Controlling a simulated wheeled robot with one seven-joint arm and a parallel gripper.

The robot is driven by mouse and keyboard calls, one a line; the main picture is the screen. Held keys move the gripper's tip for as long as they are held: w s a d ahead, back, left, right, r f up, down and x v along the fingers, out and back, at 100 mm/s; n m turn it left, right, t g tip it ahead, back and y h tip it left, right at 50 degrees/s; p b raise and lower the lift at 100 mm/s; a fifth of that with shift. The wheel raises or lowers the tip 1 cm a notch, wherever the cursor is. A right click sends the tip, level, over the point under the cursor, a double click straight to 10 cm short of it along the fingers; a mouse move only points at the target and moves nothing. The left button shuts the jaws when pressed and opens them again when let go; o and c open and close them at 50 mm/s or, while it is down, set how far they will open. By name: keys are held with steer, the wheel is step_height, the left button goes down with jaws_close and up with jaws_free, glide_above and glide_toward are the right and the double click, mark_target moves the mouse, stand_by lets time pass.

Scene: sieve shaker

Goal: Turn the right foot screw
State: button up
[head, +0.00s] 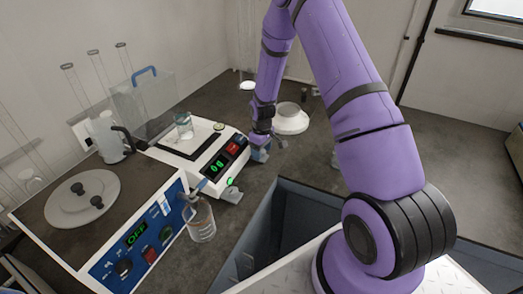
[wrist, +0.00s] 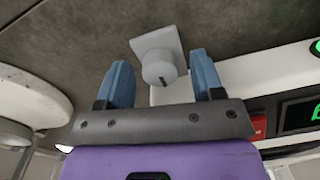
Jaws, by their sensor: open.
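The white balance (head: 190,150) stands on the dark bench in the head view, with a green display and a red button on its front. The right foot screw (wrist: 158,67) is a light grey round knob with a dark mark, on a square grey plate, in the wrist view. My gripper (wrist: 160,82) is open, its blue fingers on either side of the knob. I cannot tell whether they touch it. In the head view my gripper (head: 262,150) is low at the balance's right front corner, partly hiding that foot. Another grey foot (head: 232,193) shows at the near front corner.
A glass vessel (head: 183,126) stands on the balance pan. A blue-fronted device (head: 135,245) showing OFF and a bottle (head: 201,222) stand to the left. A white dish (head: 291,122) is just right of my gripper. A dark open bin (head: 300,205) lies in front.

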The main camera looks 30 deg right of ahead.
steer(key=shift+c, duration=0.3)
steer(key=c, duration=0.9)
steer(key=shift+o, duration=0.2)
steer(key=shift+m, duration=0.4)
steer(key=m, duration=0.3)
steer(key=shift+m, duration=2.2)
